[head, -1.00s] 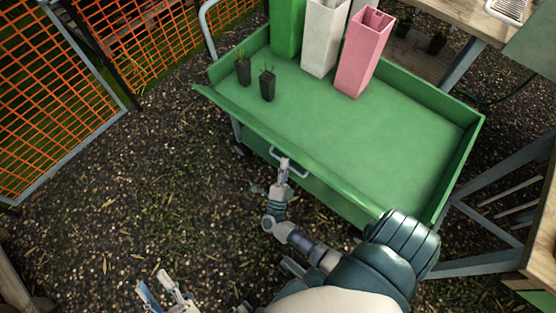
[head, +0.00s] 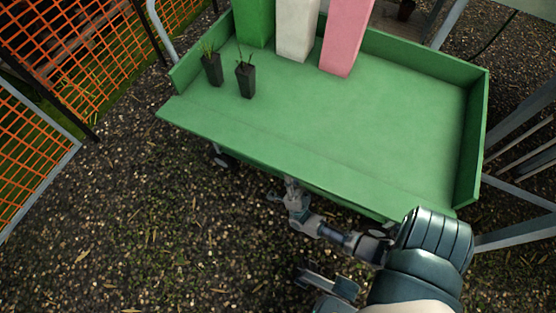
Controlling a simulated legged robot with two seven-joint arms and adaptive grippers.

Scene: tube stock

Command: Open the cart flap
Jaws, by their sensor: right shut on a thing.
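The green cart (head: 345,110) stands ahead with a flat bed. Its front flap (head: 270,148) is swung outward and lies close to level with the bed, a faint seam between them. My right gripper (head: 291,184) is at the flap's front edge, near the middle, partly under it. It is shut on the flap's handle, which is mostly hidden by the edge and the gripper.
Two small potted seedlings (head: 245,80) stand at the bed's left. Green, white (head: 297,28) and pink (head: 346,35) tall containers stand at the back. Orange mesh fencing (head: 70,55) is at left. Gravel in front is clear; a table frame (head: 515,235) is close at right.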

